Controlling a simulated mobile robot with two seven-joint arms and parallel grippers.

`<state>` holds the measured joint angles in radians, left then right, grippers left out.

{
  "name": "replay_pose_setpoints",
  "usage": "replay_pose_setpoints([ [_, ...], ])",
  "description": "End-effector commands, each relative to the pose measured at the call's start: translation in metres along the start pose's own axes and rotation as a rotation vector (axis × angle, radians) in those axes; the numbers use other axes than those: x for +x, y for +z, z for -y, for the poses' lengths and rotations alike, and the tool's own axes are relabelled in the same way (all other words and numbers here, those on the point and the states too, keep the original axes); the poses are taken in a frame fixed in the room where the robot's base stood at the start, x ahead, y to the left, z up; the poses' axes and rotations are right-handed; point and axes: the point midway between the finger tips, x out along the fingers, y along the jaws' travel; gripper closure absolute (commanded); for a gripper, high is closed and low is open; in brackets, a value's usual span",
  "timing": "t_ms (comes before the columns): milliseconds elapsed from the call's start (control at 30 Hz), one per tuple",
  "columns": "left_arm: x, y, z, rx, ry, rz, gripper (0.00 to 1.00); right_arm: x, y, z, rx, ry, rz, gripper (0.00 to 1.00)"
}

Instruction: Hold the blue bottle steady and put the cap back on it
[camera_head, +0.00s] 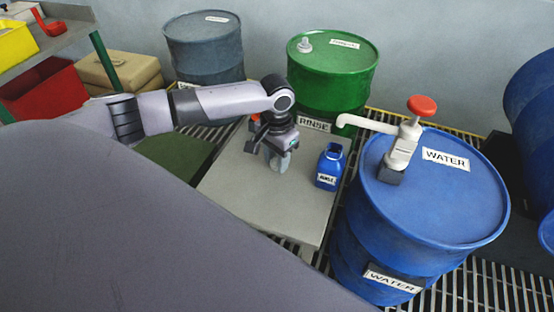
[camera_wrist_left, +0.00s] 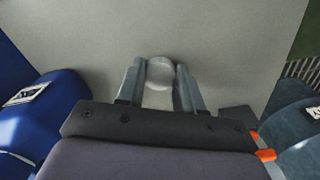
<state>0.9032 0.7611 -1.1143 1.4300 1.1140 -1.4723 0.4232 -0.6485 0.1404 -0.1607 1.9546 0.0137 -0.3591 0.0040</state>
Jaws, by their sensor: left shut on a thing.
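The blue bottle (camera_head: 328,172) stands upright on the grey tabletop (camera_head: 242,200), with a white label low on its front. Its top shows no cap. My left gripper (camera_head: 281,164) is to the left of the bottle, apart from it, pointing down over the tabletop. In the left wrist view, the left gripper's fingers (camera_wrist_left: 160,85) are shut on a small, pale round cap (camera_wrist_left: 160,70). The fingers hide its sides, and the head view does not show it clearly. A blue labelled body (camera_wrist_left: 40,110) at the left of the wrist view looks like the bottle. My right gripper is out of view.
A blue WATER drum (camera_head: 425,210) with a red-topped pump (camera_head: 404,145) stands close right of the bottle; its spout reaches toward the bottle. A green drum (camera_head: 333,80) and grey drum (camera_head: 204,48) stand behind. The tabletop's front part is clear.

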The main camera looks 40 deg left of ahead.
Motion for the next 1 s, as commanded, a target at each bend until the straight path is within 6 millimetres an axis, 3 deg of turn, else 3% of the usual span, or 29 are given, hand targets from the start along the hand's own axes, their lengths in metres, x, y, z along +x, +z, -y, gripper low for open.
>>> replay_pose_setpoints([
  [167, -0.026, -0.001, 0.0, 0.001, 0.001, -0.005, 0.92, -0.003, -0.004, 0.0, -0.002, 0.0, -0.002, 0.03],
  [500, -0.122, -0.001, 0.0, 0.001, 0.001, -0.006, 0.92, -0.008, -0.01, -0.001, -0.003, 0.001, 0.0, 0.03],
  [700, -0.168, -0.001, 0.0, -0.001, 0.002, -0.005, 0.92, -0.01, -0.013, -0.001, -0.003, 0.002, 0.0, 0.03],
  [1000, -0.198, 0.0, 0.0, 0.0, 0.001, -0.001, 0.92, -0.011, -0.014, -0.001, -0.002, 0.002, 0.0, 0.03],
])
